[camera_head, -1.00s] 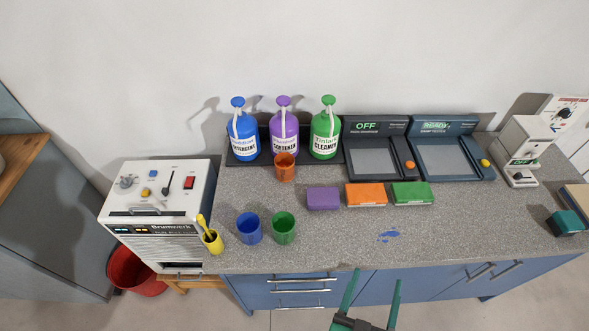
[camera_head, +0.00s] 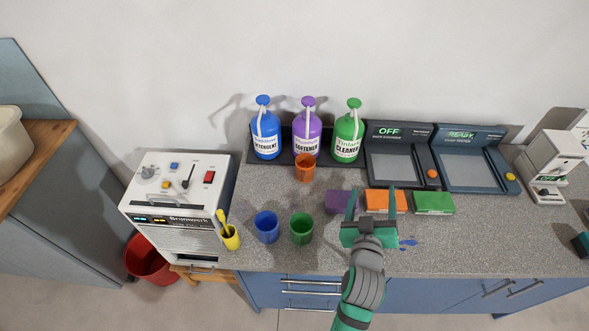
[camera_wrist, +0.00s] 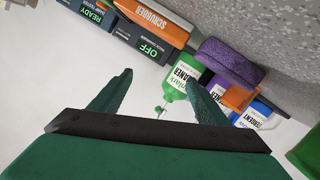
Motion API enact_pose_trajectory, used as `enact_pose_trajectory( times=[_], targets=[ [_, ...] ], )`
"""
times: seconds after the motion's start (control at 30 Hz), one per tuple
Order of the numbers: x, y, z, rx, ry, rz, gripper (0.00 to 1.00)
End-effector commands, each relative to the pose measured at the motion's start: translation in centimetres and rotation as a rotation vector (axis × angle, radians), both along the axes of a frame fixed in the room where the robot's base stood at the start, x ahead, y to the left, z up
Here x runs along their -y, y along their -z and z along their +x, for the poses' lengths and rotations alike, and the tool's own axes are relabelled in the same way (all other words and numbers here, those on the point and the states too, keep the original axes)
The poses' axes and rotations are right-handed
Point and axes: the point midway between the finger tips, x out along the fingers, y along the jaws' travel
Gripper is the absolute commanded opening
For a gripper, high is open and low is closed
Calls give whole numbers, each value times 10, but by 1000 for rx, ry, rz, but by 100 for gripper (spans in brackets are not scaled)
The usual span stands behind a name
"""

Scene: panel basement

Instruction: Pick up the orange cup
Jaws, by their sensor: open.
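The orange cup (camera_head: 304,167) stands upright on the grey counter, in front of the purple softener bottle (camera_head: 308,132). My gripper (camera_head: 372,202) is open and empty, over the front part of the counter. It is to the right of the cup and nearer the front edge, clearly apart from it. In the wrist view my open fingers (camera_wrist: 160,80) point toward the green cleaner bottle (camera_wrist: 178,84). An orange patch there, which looks like the cup (camera_wrist: 238,97), shows partly hidden behind the purple block (camera_wrist: 230,60).
A blue cup (camera_head: 266,227) and a green cup (camera_head: 301,229) stand left of my gripper. Purple (camera_head: 339,201), orange (camera_head: 385,201) and green blocks (camera_head: 434,202) lie behind it. Counter between the cups and orange cup is clear.

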Motion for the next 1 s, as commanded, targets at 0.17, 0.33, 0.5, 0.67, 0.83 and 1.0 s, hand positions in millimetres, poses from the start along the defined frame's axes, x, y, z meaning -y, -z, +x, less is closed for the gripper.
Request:
enact_pose_trajectory(
  times=[0.17,0.33,0.5,0.67,0.83,1.0],
  targets=[
    [-55,-2,34,-79,-146,166,69],
    [-115,3,42,-184,-288,321,69],
    [-144,6,43,-246,-359,384,69],
    [-153,14,60,-255,-367,392,69],
    [-158,23,81,-254,-367,392,69],
    [-161,28,90,-253,-365,390,69]
  ],
)
